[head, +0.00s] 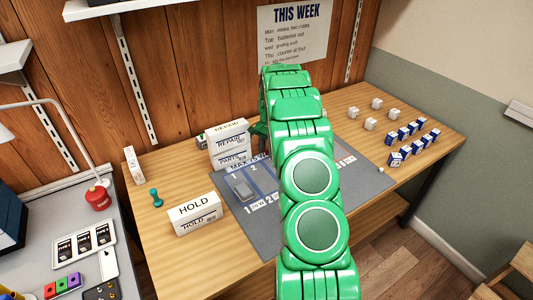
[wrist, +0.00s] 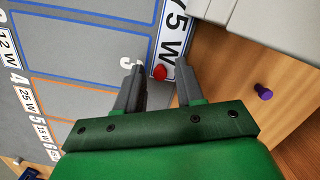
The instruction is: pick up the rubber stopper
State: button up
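In the wrist view a small red rounded piece (wrist: 159,73), which looks like the rubber stopper, sits on the grey mat (wrist: 60,62) at the edge of a "5 W" label. My gripper (wrist: 158,66) is open, with one finger on each side of the red piece in the picture. No contact shows, and I cannot tell how far above it the fingertips are. In the head view my green arm hides the red piece and most of my gripper.
A purple peg-like piece (wrist: 264,92) stands on the wood to the right. White boxes (wrist: 252,22) stand close beyond the fingers.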

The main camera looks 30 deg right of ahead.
aim_at(266, 151)
grip_shut()
dwell(0.3)
jog(key=shift+r, duration=1.5)
jog(key=shift+s+r, duration=0.15)
jog(key=shift+r, duration=0.15)
jog(key=s+a+r, duration=0.5)
jog(key=s+r, duration=0.4)
jog(key=s, duration=0.3)
jog(key=shift+s+a+r, duration=0.25)
jog(key=shift+a, duration=0.1)
